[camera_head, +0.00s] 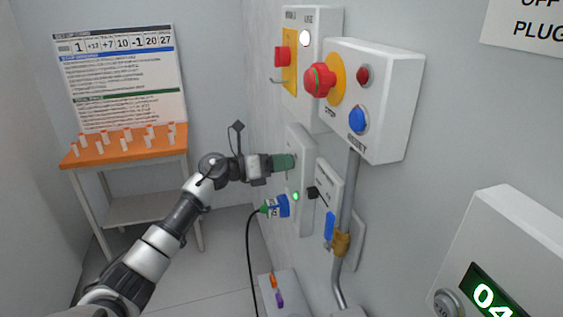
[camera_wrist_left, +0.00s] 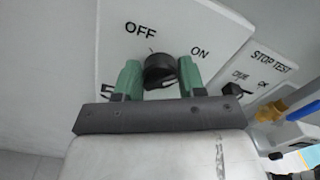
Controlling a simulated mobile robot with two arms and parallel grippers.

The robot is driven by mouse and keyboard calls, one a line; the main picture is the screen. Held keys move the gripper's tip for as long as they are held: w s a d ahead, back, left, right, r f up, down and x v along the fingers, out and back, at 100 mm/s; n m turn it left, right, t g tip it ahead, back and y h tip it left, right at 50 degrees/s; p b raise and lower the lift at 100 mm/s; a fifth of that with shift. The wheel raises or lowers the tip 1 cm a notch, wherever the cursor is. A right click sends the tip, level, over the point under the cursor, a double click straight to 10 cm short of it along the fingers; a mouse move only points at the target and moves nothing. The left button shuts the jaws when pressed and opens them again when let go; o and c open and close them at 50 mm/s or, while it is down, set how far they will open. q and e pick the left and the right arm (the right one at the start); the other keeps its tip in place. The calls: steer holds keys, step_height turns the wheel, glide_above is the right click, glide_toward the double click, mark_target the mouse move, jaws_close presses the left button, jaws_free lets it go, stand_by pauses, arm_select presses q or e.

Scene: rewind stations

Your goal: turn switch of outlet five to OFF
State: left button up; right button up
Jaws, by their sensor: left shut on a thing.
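The switch of outlet five is a round black knob (camera_wrist_left: 158,72) on a white panel (camera_wrist_left: 85,60), with OFF printed at its upper left and ON at its upper right. A partly hidden "5" shows left of it. My left gripper (camera_wrist_left: 158,79) is shut on the knob, one green finger on each side. Which way the knob points is hard to tell. In the head view my left gripper (camera_head: 285,162) is at the white outlet panel (camera_head: 301,140) on the right wall and hides the knob. My right gripper is in neither view.
Below the gripper are a lit green lamp (camera_head: 295,196) and a blue plug (camera_head: 277,207) with a hanging black cable. To the right are a STOP TEST box (camera_head: 329,180), a grey pipe (camera_head: 349,190) and a red-button box (camera_head: 395,100). An orange table (camera_head: 120,155) stands at the back left.

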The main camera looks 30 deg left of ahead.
arm_select(q)
steer(key=shift+r+n+p, duration=0.1)
steer(key=shift+n+p, duration=0.4)
steer(key=shift+n, duration=0.2)
steer(key=n+p, duration=0.1)
steer(key=n, duration=0.1)
steer(key=shift+n+p, duration=0.3)
steer(key=n+p, duration=0.3)
steer(key=n, duration=0.2)
steer(key=shift+a+p, duration=0.1)
steer(key=shift+p, duration=0.3)
steer(key=n+p, duration=0.3)
steer(key=n, duration=0.1)
steer(key=shift+n, duration=0.4)
steer(key=shift+f+n+p, duration=0.2)
steer(key=shift+n+p, duration=1.05)
steer(key=shift+n, duration=0.75)
steer(key=shift+f, duration=0.1)
